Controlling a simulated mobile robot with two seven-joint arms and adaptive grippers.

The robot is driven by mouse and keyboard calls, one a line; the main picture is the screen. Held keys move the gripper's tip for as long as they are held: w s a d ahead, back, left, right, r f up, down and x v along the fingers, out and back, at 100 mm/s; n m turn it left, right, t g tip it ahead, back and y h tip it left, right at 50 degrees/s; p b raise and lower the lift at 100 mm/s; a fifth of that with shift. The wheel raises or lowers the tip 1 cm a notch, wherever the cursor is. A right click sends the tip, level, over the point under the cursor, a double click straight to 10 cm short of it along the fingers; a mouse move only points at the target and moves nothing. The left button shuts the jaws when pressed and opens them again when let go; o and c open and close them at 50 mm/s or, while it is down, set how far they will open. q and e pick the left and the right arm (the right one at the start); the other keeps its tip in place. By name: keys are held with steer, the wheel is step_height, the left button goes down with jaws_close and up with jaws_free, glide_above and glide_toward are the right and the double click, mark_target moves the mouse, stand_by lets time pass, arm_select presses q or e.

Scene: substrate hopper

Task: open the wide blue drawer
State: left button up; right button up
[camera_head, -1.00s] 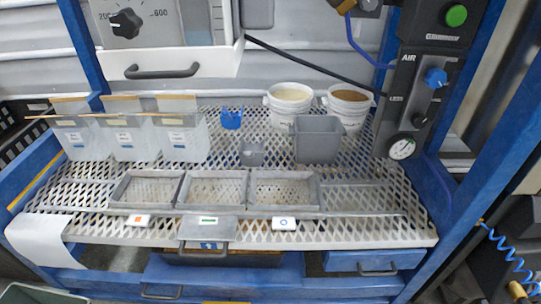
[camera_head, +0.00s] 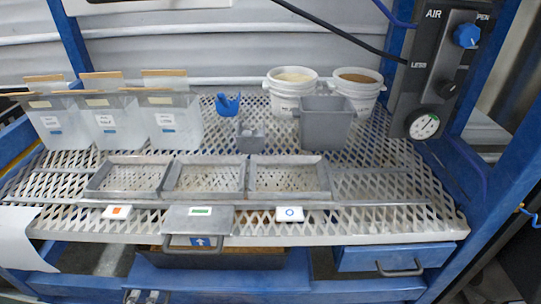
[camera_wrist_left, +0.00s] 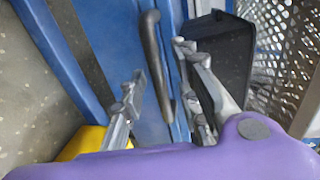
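The wide blue drawer (camera_head: 235,281) is below the mesh bench at the bottom of the head view. Its front is partly cut off by the frame edge. My left gripper (camera_head: 145,297) shows only by its fingertips at the bottom edge there, in front of the drawer's left part. In the left wrist view the open left gripper (camera_wrist_left: 158,66) has one finger on each side of the dark bar handle (camera_wrist_left: 152,45) on the blue drawer front (camera_wrist_left: 128,42). Visible gaps separate the fingers from the handle. My right gripper is in neither view.
A smaller blue drawer (camera_head: 395,257) with its own handle is at the right under the bench. A dark tray (camera_head: 225,259) sits under the bench above the wide drawer. Bins, buckets (camera_head: 291,90) and shallow trays (camera_head: 290,178) stand on the mesh top (camera_head: 400,225).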

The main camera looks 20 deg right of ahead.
arm_select(q)
steer(key=shift+w, duration=0.2)
steer(key=shift+c, duration=0.4)
jaws_close()
steer(key=shift+s, duration=0.1)
